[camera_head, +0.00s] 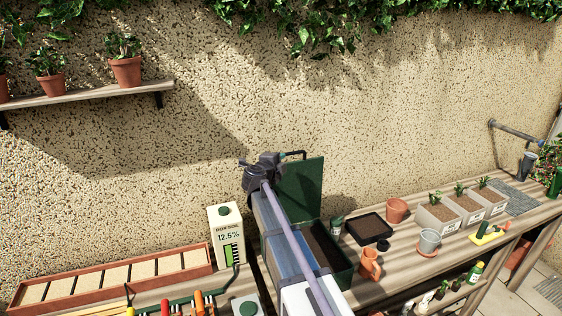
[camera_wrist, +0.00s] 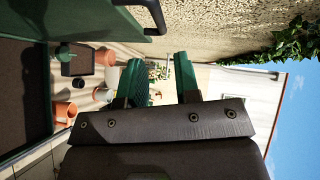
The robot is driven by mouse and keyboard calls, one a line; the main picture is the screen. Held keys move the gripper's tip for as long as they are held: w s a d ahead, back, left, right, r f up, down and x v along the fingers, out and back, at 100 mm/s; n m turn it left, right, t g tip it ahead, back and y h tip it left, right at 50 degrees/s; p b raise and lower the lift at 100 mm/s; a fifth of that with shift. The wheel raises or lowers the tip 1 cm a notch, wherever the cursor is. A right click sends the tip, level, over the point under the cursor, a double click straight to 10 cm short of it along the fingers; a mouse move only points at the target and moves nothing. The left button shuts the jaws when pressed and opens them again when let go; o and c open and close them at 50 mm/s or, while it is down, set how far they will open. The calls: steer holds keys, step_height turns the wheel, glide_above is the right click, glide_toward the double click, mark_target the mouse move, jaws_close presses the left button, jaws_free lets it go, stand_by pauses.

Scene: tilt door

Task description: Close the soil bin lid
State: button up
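The soil bin (camera_head: 346,274) is a dark green box with dark soil inside, standing on the bench at the middle of the head view. Its green lid (camera_head: 303,190) stands open, roughly upright. A black bar handle (camera_head: 296,153) sits at the lid's top edge; it also shows at the top of the wrist view (camera_wrist: 152,14). My gripper (camera_head: 283,157) is beside the handle, near the lid's upper left. In the wrist view its two green-padded fingers (camera_wrist: 158,78) are apart with nothing between them, and the handle lies outside them. My arm hides the bin's left part.
A soil carton (camera_head: 226,240) stands left of the bin. A black tray (camera_head: 370,227), terracotta pots (camera_head: 397,211) and grey planters (camera_head: 438,216) stand right of it. The pebbled wall (camera_head: 400,120) rises close behind the lid.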

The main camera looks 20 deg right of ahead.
steer(key=shift+o, duration=0.7)
steer(key=s+d+r+m+g+h, duration=0.1)
steer(key=s+d, duration=0.2)
steer(key=d, duration=0.9)
steer(key=shift+s+d+r+g+h+p, duration=0.2)
steer(key=shift+g+h+p, duration=0.1)
steer(key=shift+h+p, duration=0.1)
steer(key=d+r+t, duration=0.1)
steer(key=d+t, duration=0.1)
steer(key=d, duration=0.3)
steer(key=n+t+y, duration=0.4)
steer(key=n+y, duration=0.8)
steer(key=y, duration=0.7)
glide_toward(292, 154)
steer(key=b+x, duration=0.1)
steer(key=x, duration=0.9)
steer(key=shift+w+a+f+b, duration=0.1)
steer(key=shift+w+a+b, duration=0.05)
steer(key=shift+w+b, duration=0.2)
jaws_close()
